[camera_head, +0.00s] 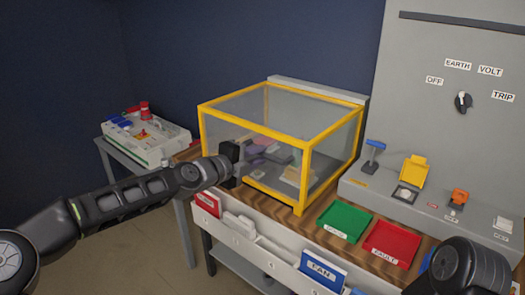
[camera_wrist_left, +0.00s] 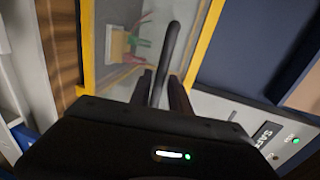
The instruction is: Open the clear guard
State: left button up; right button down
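The clear guard (camera_head: 305,139) is a see-through box with a yellow frame on the workbench, and it looks closed over several items. My left gripper (camera_head: 236,160) is at the left part of its front face. In the left wrist view, a dark bar (camera_wrist_left: 172,45), which looks like the guard's handle, runs between the two fingers (camera_wrist_left: 161,92). The fingers look apart, with the bar between them and small gaps at the sides. The yellow frame of the guard (camera_wrist_left: 205,45) shows behind. Only a dark part of my right arm shows at the lower right of the head view; its gripper is hidden.
A green tray (camera_head: 343,222) and a red tray (camera_head: 392,243) lie right of the guard. A grey panel with a rotary switch (camera_head: 463,101) stands behind at right. A side table with a control box (camera_head: 145,135) is at left. A blue binder (camera_head: 321,270) sits in front.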

pick_arm(q)
jog(key=shift+x, duration=1.2)
grip_shut()
dwell(0.6)
